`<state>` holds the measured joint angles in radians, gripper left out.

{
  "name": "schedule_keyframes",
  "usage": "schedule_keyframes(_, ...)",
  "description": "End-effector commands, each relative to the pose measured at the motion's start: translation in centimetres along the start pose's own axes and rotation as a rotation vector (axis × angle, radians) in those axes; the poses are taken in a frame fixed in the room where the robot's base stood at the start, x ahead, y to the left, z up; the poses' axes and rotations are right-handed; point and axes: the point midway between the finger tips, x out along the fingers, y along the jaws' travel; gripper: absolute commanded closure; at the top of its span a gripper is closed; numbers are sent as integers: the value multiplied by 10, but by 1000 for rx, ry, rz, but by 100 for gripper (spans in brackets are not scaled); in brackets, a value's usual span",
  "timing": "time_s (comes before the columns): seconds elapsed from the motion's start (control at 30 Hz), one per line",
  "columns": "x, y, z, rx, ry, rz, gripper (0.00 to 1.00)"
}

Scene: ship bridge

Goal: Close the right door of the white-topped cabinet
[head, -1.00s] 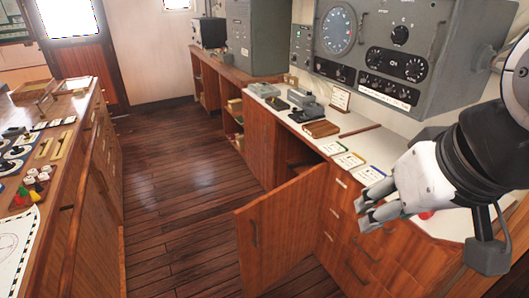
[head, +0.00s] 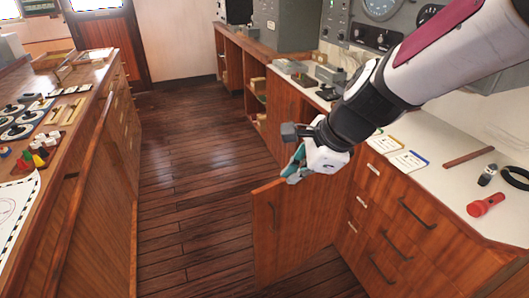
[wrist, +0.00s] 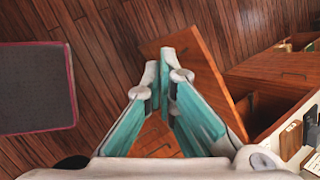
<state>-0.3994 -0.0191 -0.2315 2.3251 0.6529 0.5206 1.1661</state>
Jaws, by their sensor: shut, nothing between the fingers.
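The white-topped cabinet (head: 450,184) runs along the right side of the head view. Its right door (head: 305,228) is a wooden panel with a dark handle, standing open into the aisle. The door also shows in the wrist view (wrist: 212,75), beside the dark opening of the cabinet (wrist: 268,112). My gripper (head: 291,174) is shut and empty, pointing down at the door's top edge near its free end. In the wrist view my fingertips (wrist: 168,68) overlap the door panel; I cannot tell whether they touch it. My arm hides part of the cabinet front.
Drawers with dark handles (head: 417,214) lie right of the door. A red flashlight (head: 487,204), a brown strip (head: 468,158) and cards (head: 408,161) lie on the white top. The dark plank floor (head: 190,165) is free up to the left console (head: 85,160).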

Motion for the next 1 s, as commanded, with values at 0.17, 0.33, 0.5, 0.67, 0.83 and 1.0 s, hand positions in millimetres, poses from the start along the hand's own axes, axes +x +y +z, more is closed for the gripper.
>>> schedule_keyframes(0.17,107,-16,-14,448,50,19,100)
schedule_keyframes(0.33,177,-21,-31,789,118,-12,100)
schedule_keyframes(0.5,210,-21,-42,962,159,-45,100)
schedule_keyframes(0.67,221,-21,-44,998,165,-54,100)
schedule_keyframes(0.83,243,-20,-49,997,166,-53,100)
schedule_keyframes(1.0,272,-20,-54,995,165,-53,100)
